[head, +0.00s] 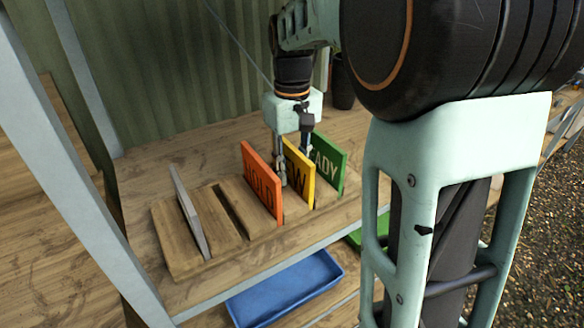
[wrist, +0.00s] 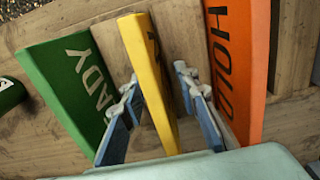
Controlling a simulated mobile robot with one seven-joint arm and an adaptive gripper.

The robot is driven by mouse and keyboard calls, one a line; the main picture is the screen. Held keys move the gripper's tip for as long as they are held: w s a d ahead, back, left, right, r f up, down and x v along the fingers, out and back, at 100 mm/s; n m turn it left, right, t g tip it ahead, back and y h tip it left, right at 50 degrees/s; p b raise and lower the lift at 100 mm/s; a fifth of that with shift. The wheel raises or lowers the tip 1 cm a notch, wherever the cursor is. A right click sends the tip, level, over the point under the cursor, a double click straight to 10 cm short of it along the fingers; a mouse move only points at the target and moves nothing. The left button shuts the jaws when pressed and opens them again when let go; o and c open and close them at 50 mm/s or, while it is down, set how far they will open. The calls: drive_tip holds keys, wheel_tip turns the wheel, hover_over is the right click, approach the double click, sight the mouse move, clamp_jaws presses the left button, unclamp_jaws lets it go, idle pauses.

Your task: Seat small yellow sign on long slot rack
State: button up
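The small yellow sign (head: 298,172) stands upright in the long slot rack (head: 222,215), between the orange HOLD sign (head: 262,182) and the green READY sign (head: 329,165). I cannot see its bottom edge well enough to tell how deep it sits. My gripper (head: 295,167) reaches down over the yellow sign. In the wrist view, its two blue-padded fingers (wrist: 157,82) straddle the yellow sign (wrist: 147,65), with a gap on each side. The gripper looks open. Part of the yellow sign's face is hidden by the orange sign in the head view.
A thin grey sign (head: 188,213) leans in the rack's left part, with an empty slot (head: 229,212) to its right. A blue tray (head: 285,290) lies below the bench. A dark pot (head: 343,85) stands behind. The orange and green signs stand close beside the fingers.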

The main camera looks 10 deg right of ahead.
sight(292, 147)
drive_tip(key=shift+r, duration=0.1)
wheel_tip(292, 147, up, 7)
drive_tip(key=shift+r, duration=0.15)
idle(0.4)
